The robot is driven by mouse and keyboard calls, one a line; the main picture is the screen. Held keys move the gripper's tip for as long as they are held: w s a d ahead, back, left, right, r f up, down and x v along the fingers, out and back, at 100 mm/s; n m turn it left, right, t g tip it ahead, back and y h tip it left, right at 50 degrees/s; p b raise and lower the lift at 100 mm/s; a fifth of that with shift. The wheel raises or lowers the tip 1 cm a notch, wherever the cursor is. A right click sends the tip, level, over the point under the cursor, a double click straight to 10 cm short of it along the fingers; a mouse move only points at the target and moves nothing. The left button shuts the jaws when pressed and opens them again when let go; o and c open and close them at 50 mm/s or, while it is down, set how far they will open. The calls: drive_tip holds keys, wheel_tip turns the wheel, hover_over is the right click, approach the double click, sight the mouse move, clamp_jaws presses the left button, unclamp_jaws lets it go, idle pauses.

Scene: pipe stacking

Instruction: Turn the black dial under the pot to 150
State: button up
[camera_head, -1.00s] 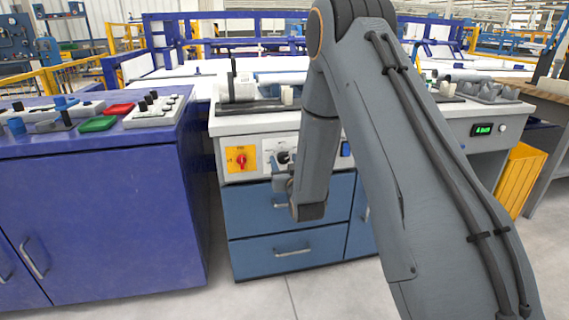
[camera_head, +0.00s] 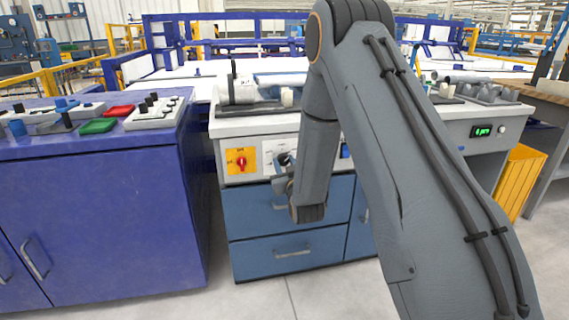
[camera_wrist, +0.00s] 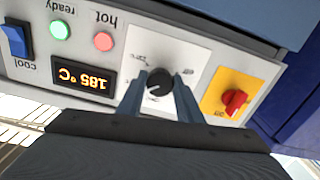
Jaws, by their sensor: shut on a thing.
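The black dial (camera_wrist: 160,82) sits on a white scale plate (camera_wrist: 187,52) on the front panel and appears upside down in the wrist view. A pale pointer mark shows on the dial, but the scale numbers are too blurred to read. My gripper (camera_wrist: 160,84) is shut on the dial, with one finger on each side of it. The display (camera_wrist: 80,78) beside the plate reads 185 °C. In the head view my gripper (camera_head: 285,172) is at the panel and hides most of the dial. I cannot make out the pot clearly.
A red switch on a yellow plate (camera_wrist: 235,100) is close beside the dial plate. A red "hot" light (camera_wrist: 103,41), a green "ready" light (camera_wrist: 60,30) and a blue "cool" switch (camera_wrist: 16,40) are on the other side. Blue drawers (camera_head: 290,250) lie below the panel.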

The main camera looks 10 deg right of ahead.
drive_tip(key=n+p, duration=0.1)
drive_tip(key=n, duration=0.4)
drive_tip(key=n+p, duration=0.1)
drive_tip(key=n, duration=0.4)
drive_tip(key=shift+p, duration=0.3)
idle(0.4)
drive_tip(key=o, duration=1)
drive_tip(key=s+p, duration=0.1)
drive_tip(key=s, duration=0.6)
drive_tip(key=shift+s, duration=0.4)
